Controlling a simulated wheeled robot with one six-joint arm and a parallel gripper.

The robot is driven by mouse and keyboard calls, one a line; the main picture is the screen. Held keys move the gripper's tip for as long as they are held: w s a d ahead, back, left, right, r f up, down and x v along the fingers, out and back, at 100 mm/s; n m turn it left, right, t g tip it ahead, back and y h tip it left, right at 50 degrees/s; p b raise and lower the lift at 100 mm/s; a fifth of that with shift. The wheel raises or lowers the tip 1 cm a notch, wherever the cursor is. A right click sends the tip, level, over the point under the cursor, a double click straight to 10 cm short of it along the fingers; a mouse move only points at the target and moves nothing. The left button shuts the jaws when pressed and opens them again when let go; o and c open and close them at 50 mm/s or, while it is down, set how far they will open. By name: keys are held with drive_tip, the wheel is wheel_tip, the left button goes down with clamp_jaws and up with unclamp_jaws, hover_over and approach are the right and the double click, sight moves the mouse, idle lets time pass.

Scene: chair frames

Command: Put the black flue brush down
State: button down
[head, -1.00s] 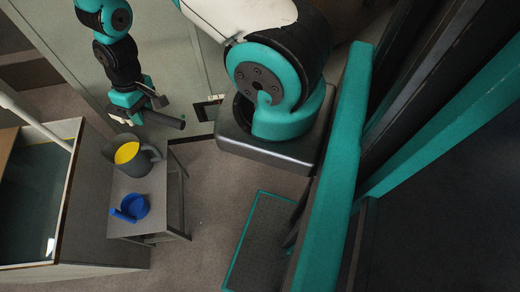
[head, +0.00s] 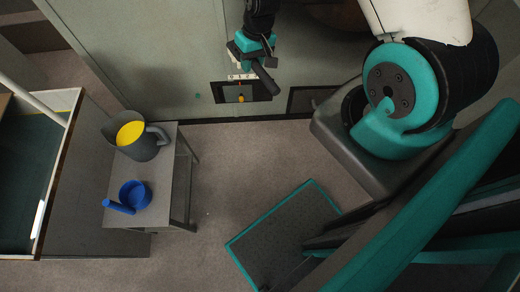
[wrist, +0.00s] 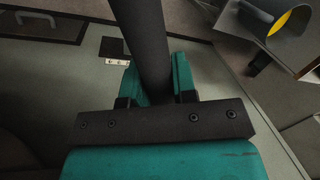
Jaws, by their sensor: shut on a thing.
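The black flue brush (head: 265,80) is a dark cylinder in the jaws of my gripper (head: 254,62), at the top middle of the head view. It is held in the air in front of the pale green wall, to the right of the small grey table (head: 180,185) and apart from it. In the wrist view the brush (wrist: 142,40) stands between the teal fingers of my gripper (wrist: 155,80) and runs up out of the frame. Its far end is cut off there.
On the table stand a grey jug (head: 144,150) with a yellow inside and a blue pan with a handle (head: 134,194). A wooden-edged cabinet (head: 77,185) adjoins it on the left. Grey floor (head: 235,165) is clear to its right. Dark wall panels (head: 240,91) lie behind the brush.

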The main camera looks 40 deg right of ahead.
drive_tip(key=w+d+f+m+b, duration=0.1)
drive_tip(key=f+m+b, duration=0.1)
drive_tip(key=f+b, duration=1.8)
drive_tip(key=w+d+f+m+b, duration=0.1)
drive_tip(key=w+d+f+b, duration=0.1)
drive_tip(key=f+b, duration=1.8)
drive_tip(key=w+d+f+m+b, duration=0.1)
drive_tip(key=d+f+m+b, duration=0.1)
drive_tip(key=f+b, duration=1.8)
drive_tip(key=shift+w+d+f+m+t, duration=0.1)
drive_tip(key=shift+f+m+t, duration=0.05)
drive_tip(key=shift+f, duration=4.65)
drive_tip(key=shift+w+d+f+m+t, duration=0.1)
drive_tip(key=shift+f+m+t, duration=0.05)
drive_tip(key=shift+f, duration=4.6)
